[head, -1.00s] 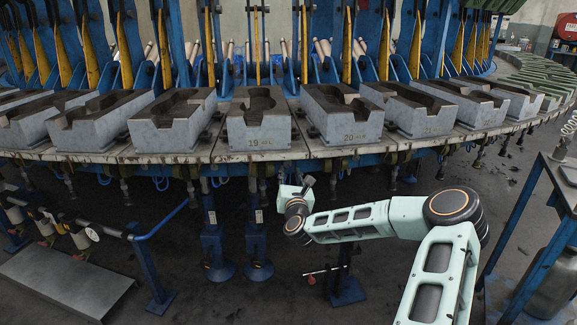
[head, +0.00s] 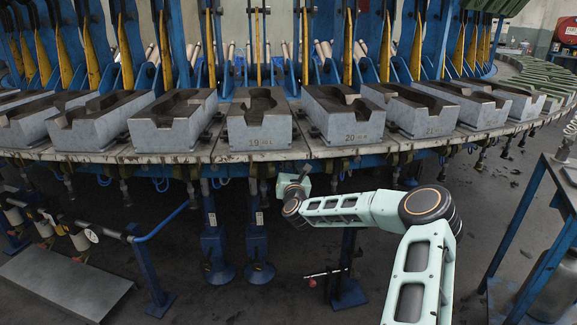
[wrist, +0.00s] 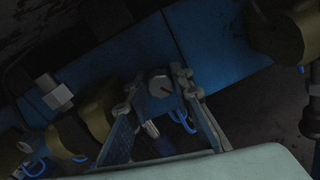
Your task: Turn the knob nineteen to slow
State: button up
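The knob (wrist: 160,86), a small round grey face with a red mark, shows in the wrist view on a blue block under the machine's rim. My gripper (wrist: 155,92) is open, with one finger on each side of the knob in that view. I cannot tell whether the fingers touch it or how far it lies beyond their tips. In the head view the block marked 19 (head: 259,128) sits on the rotary table, and my arm's end is below its front edge, just to the right. The knob and fingers cannot be made out there.
The block marked 20 (head: 344,122) stands to the right of 19. In the wrist view, a grey fitting with a red mark (wrist: 57,95) and brownish cylinders (wrist: 75,140) lie to the left, with blue hoses nearby. A blue post (head: 348,270) stands under the rim.

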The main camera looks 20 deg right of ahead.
grip_shut()
jog(key=shift+n, duration=0.3)
